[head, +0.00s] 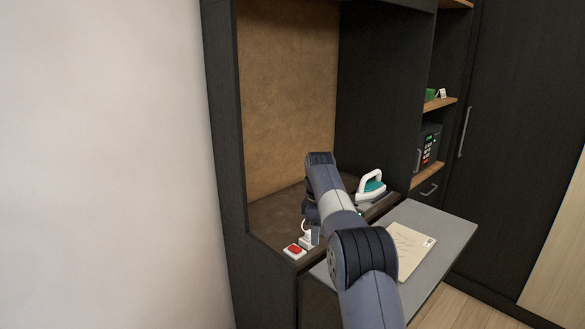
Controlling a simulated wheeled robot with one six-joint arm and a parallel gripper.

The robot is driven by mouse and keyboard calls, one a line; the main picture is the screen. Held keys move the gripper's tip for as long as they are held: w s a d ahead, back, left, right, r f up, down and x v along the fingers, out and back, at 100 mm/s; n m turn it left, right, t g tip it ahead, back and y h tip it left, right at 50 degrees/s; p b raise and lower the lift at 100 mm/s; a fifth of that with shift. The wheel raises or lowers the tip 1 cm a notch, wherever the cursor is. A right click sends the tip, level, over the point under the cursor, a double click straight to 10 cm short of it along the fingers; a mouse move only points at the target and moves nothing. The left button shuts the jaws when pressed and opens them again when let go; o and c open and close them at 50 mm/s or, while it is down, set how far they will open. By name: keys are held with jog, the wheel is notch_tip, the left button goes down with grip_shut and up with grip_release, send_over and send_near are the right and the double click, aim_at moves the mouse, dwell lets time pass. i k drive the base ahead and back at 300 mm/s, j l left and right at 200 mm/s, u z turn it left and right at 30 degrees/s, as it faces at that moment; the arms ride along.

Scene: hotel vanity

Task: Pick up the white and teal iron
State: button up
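The white and teal iron (371,187) stands on the brown surface of the vanity niche, at its right end near the dark side panel. Its white handle arches over the teal body, and its lower left part is partly hidden. My arm reaches up from the bottom of the head view and bends near the niche, just left of the iron. My gripper is hidden behind my own arm, so its fingers do not show.
A grey pull-out board (443,226) with a beige envelope (409,249) juts out in front. A red and white box (294,251) lies at the niche's front left, near a small white item (306,240). A safe (429,146) sits on shelves at right.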

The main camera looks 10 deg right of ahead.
aim_at(368, 191)
jog(key=i+l+u, duration=0.2)
jog(key=l, duration=0.35)
jog(key=i+l+u, duration=0.2)
jog(key=l, duration=0.4)
jog(key=l+u, duration=0.2)
jog(key=l, duration=0.4)
jog(key=i+l+u, duration=0.2)
jog(key=l, duration=0.4)
jog(key=l+u, duration=0.3)
jog(key=l, duration=0.5)
jog(key=l+u, duration=0.25)
jog(key=l, duration=0.6)
jog(key=k+l+u, duration=0.1)
jog(key=l+u, duration=0.2)
jog(key=l, duration=0.5)
jog(key=i+l+u, duration=0.15)
jog(key=l, duration=0.7)
jog(key=l+u, duration=0.2)
jog(key=l, duration=0.65)
